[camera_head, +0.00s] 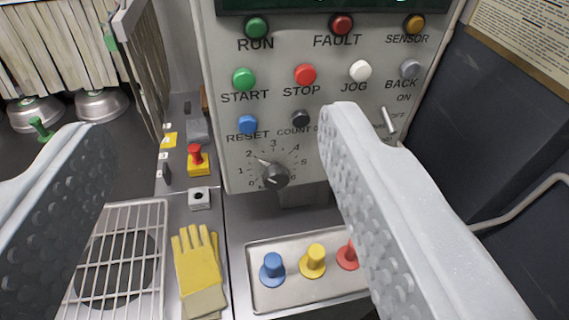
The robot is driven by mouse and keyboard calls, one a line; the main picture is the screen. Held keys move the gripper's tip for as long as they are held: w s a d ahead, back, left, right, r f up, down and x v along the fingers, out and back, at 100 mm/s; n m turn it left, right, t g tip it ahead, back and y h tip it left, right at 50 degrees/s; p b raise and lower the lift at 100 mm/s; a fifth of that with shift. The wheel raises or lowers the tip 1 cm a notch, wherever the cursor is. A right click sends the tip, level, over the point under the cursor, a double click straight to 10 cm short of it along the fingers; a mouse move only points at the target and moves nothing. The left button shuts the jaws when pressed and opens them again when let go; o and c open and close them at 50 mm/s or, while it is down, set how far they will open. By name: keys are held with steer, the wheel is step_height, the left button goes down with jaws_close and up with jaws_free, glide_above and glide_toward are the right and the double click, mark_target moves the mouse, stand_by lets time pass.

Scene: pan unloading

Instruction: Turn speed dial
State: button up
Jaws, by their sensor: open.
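The speed dial (275,176) is a dark round knob low on the grey control panel (215,100). A numbered scale curves around its left, top and right sides. A light pointer mark on the knob aims up and left, near the 2. My gripper (215,135) is open, with one grey studded finger at the left and one at the right of the view. The dial lies between the two fingers in the picture, farther off, and nothing touches it. The right finger hides part of the panel's lower right.
Above the dial are START (243,79), STOP (305,74), JOG (360,70) and RESET (248,125) buttons. A toggle switch (388,120) sits at right. Below are a tray (256,297) with coloured knobs, a yellow glove (198,265) and a red-topped emergency button (196,155).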

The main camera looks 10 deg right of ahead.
steer(key=w+d+f+p, duration=0.1)
steer(key=w+f, duration=0.2)
steer(key=f, duration=0.5)
steer(key=w+d+f, duration=0.2)
steer(key=w+f, duration=0.1)
steer(key=f, duration=0.5)
steer(key=t, duration=0.2)
glide_toward(276, 184)
steer(key=w+p, duration=0.1)
steer(key=w, duration=0.3)
steer(key=w+p, duration=0.1)
steer(key=w, duration=0.4)
steer(key=shift+d, duration=0.2)
steer(key=c, duration=1)
